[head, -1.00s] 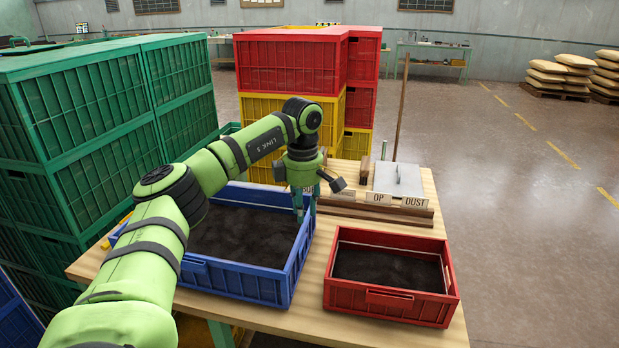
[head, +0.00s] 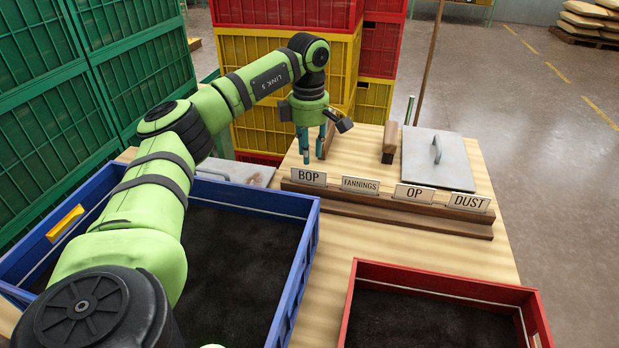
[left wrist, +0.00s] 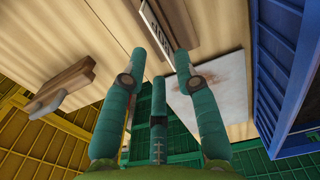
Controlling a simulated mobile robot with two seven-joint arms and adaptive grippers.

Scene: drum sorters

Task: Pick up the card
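Four-finger-wide label cards stand in a row on a wooden rack (head: 390,208): BOP (head: 309,177), FANNINGS (head: 360,185), OP (head: 414,194) and DUST (head: 469,202). The task does not say which card is meant. My left gripper (head: 313,158) points down behind the BOP end of the rack, apart from the cards. In the left wrist view, its fingers (left wrist: 161,57) are spread with nothing between them. A pale card with dark lettering (left wrist: 158,32) shows just beyond the fingertips there; its word is not readable. My right gripper is not in view.
A blue crate (head: 300,262) and a red crate (head: 440,282) with dark contents stand in front of the rack. Behind it are a wooden-backed tool (head: 389,142) and a grey lid (head: 437,160). Stacked yellow crates (head: 285,110) stand beyond the table.

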